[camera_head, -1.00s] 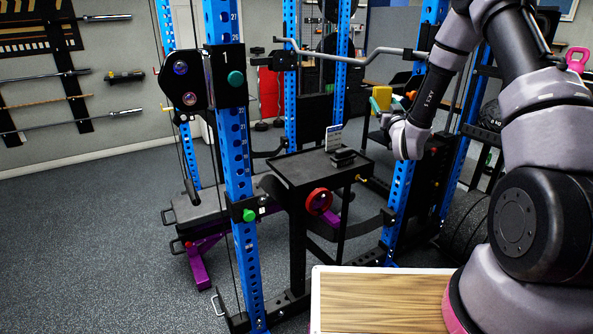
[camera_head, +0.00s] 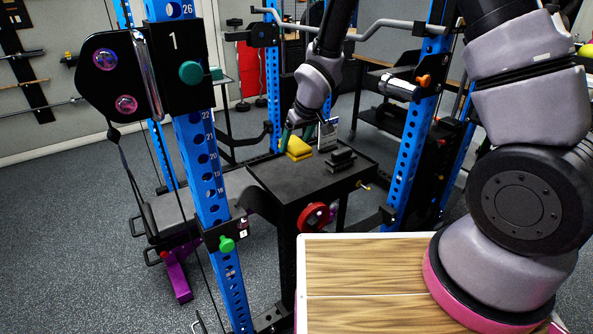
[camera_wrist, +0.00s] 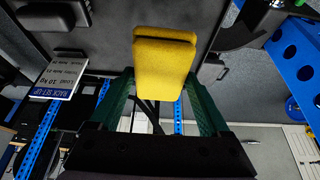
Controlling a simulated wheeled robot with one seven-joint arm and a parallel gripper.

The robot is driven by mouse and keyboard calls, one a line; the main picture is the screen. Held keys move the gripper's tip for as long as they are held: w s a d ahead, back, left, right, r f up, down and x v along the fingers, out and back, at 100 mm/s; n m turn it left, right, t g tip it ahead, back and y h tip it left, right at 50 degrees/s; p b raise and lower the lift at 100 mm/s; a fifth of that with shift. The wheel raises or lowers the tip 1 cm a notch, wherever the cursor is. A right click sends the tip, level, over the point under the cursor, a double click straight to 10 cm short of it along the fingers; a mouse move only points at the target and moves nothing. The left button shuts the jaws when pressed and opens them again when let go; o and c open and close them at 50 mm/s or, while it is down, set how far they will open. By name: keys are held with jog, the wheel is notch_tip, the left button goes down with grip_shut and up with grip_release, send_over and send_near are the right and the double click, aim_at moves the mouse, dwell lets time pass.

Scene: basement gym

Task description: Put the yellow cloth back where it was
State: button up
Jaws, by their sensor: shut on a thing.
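The yellow cloth (camera_head: 299,149), a folded block, is at the far side of the black tray table (camera_head: 285,184) inside the blue rack. My gripper (camera_head: 296,130) is shut on it, reaching down from above. In the wrist view the yellow cloth (camera_wrist: 163,62) sits between the two green fingers (camera_wrist: 162,88), with the dark tray surface behind it. I cannot tell whether the cloth touches the tray.
A small sign card (camera_head: 328,133) stands near the cloth, and black blocks (camera_head: 341,160) lie on the tray to its right. Blue rack posts (camera_head: 208,165) flank the table. The front left of the tray is bare. A wooden top (camera_head: 365,275) is close in front.

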jog(key=shift+s+d+f, duration=0.15)
jog(key=shift+s+f, duration=0.05)
jog(key=shift+f, duration=0.2)
notch_tip(320, 180, down, 9)
jog(key=shift+f, duration=0.15)
